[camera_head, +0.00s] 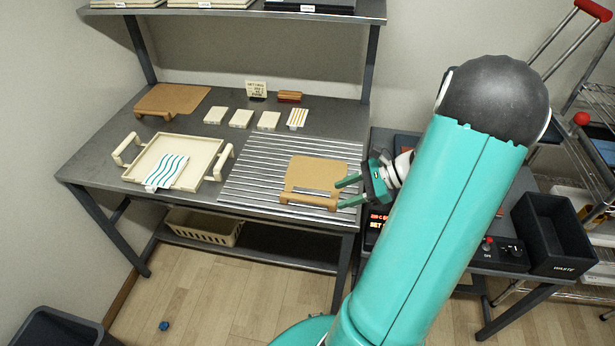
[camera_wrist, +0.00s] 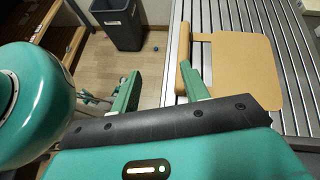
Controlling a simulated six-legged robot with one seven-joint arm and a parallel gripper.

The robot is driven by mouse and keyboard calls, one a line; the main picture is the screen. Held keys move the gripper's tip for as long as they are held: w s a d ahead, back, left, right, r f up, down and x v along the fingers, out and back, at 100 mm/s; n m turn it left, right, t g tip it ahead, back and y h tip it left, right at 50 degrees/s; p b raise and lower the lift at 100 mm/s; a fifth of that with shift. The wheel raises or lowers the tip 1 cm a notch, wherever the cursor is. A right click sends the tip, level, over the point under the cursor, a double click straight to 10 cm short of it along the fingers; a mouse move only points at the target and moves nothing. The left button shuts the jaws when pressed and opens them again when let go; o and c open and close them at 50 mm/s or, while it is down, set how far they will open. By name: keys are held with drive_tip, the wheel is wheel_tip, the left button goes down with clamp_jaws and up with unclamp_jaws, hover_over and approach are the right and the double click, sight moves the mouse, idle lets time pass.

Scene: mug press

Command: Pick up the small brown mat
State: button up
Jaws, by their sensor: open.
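A small brown mat (camera_head: 316,173) lies flat on the ribbed metal surface at the right part of the table. A thick wooden bar (camera_head: 308,201) runs along its front edge. In the wrist view the mat (camera_wrist: 243,72) is at the upper right. My gripper (camera_head: 350,191) is open and empty, just right of the mat's front right corner. In the wrist view my gripper (camera_wrist: 160,87) has its right finger near the end of the bar and its left finger off to the left, over the floor side.
A larger brown mat (camera_head: 185,97) lies at the table's back left. A cream tray (camera_head: 194,144) holds a wavy-striped cloth (camera_head: 166,172). Several pale blocks (camera_head: 241,118), a small sign (camera_head: 256,88) and a brown block (camera_head: 289,96) stand behind. A black bin (camera_head: 553,232) is at right.

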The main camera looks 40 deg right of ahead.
drive_tip(key=s+d+f+m+t, duration=0.2)
drive_tip(key=s+d+m+t, duration=0.1)
drive_tip(key=d, duration=0.2)
approach(319, 199)
drive_tip(key=x, duration=0.4)
drive_tip(key=shift+w+a, duration=0.15)
drive_tip(key=shift+a, duration=0.15)
drive_tip(key=x, duration=0.6)
drive_tip(key=shift+d+f, duration=0.1)
drive_tip(key=shift+d, duration=0.15)
clamp_jaws()
